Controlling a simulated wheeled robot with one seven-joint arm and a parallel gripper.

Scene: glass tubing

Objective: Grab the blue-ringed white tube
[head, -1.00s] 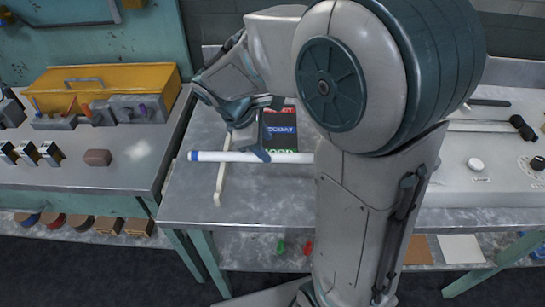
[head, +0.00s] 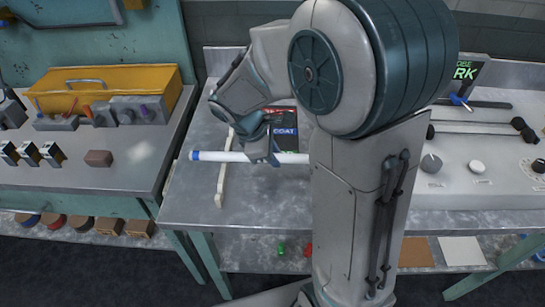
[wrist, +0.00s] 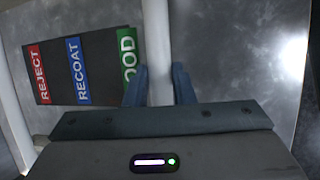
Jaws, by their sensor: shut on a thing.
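The white tube (head: 222,157) with a blue ring (head: 195,156) at its left end lies roughly level across the head view. Its right part is hidden behind my arm. My gripper (head: 272,157) is shut on the tube, right of the ringed end. In the wrist view the tube (wrist: 156,45) runs up the picture between the two blue-grey fingers of my gripper (wrist: 160,86). The blue ring is not seen there. I cannot tell whether the tube is resting on the rail or just above it.
A pale rail (head: 221,183) stands on the metal bench (head: 260,205) under the tube's left part. A dark board (wrist: 85,68) with REJECT, RECOAT and a partly hidden GOOD label lies beside the tube. A console with knobs (head: 477,167) is on the right.

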